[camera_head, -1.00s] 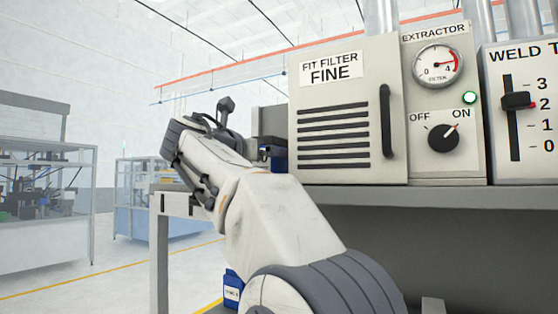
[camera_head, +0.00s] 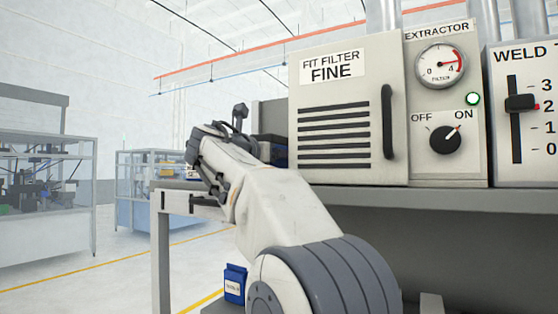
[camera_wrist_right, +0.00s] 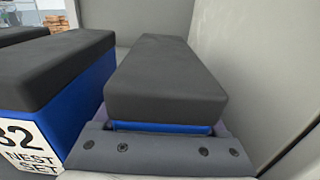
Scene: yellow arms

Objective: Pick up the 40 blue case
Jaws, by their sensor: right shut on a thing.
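In the right wrist view, a blue case with a black lid (camera_wrist_right: 165,80) lies lengthwise directly in front of my right gripper (camera_wrist_right: 165,147). The gripper's grey bar with screws is against the case's near end, and the gripper is shut on it. Any label on this case is hidden, so I cannot read its number. To its left is another blue case with a black lid (camera_wrist_right: 55,75), labelled "32 NEST SET". In the head view, dark and blue cases (camera_head: 272,150) show partly behind my right arm. The right fingertips are hidden there. My left gripper is not in view.
The cases stand on a grey bench (camera_head: 400,195) beside the "FIT FILTER FINE" cabinet (camera_head: 345,110). A grey wall (camera_wrist_right: 270,70) is close on the right of the held case. A small blue labelled object (camera_head: 235,284) sits low by the bench leg. Open floor is left.

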